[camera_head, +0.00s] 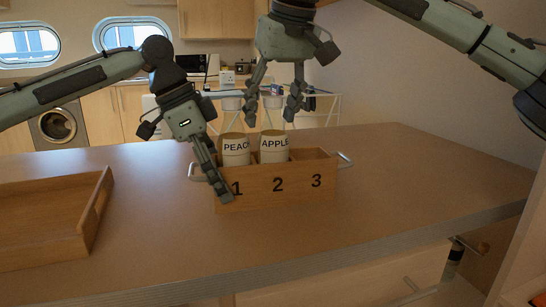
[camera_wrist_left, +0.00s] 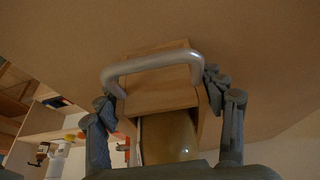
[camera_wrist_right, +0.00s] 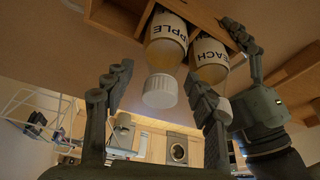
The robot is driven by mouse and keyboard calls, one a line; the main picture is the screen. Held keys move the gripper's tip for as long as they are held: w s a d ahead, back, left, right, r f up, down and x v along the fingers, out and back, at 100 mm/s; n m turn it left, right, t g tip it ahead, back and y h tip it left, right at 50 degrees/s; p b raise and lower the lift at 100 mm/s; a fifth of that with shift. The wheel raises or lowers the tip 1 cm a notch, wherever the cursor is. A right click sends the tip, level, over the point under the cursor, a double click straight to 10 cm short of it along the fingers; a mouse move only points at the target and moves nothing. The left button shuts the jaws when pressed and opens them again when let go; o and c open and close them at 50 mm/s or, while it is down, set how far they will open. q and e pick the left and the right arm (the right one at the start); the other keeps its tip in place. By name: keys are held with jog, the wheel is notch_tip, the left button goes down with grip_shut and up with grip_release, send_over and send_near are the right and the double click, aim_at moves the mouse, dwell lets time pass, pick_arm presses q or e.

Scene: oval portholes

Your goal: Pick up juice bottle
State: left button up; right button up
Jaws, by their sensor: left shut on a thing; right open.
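A wooden box (camera_head: 296,196) numbered 1, 2, 3 stands on the counter with a metal handle at each end. The PEACH bottle (camera_head: 235,152) stands in compartment 1 and the APPLE bottle (camera_head: 274,147) in compartment 2; compartment 3 looks empty. Both have white caps. My left gripper (camera_head: 211,180) is shut on the box's left end, one finger across its front; the left wrist view shows the near handle (camera_wrist_left: 152,67) between its fingers. My right gripper (camera_head: 271,113) is open, pointing down around the APPLE bottle's top. The right wrist view shows that cap (camera_wrist_right: 160,91) between its fingers.
A wooden tray (camera_head: 103,206) lies at the counter's left. The counter (camera_head: 400,185) is clear right of the box and in front of it. A white drying rack (camera_head: 326,103) stands behind the counter, with a washing machine (camera_head: 58,124) farther back.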

jog(key=shift+x, duration=1.05)
grip_shut()
